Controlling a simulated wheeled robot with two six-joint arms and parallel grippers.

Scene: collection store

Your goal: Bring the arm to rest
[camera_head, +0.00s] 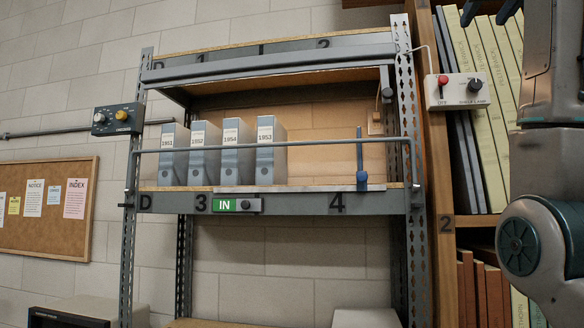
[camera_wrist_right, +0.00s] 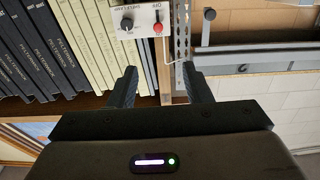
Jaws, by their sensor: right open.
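My right arm comes in at the right edge of the head view. Its dark gripper fingers (camera_head: 489,12) show at the top right, in front of the tall books. In the right wrist view the right gripper (camera_wrist_right: 162,86) has its two black fingers spread apart with nothing between them. It appears upside down there, with the switch box (camera_wrist_right: 143,20) beyond the fingertips. My left gripper is in neither view.
A metal shelf (camera_head: 300,203) holds several grey binders behind a rail (camera_head: 330,145). A wooden bookcase (camera_head: 447,170) with tall books stands beside my right arm. The switch box (camera_head: 458,91) has a red button and black knob. A cork board (camera_head: 40,235) hangs at left.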

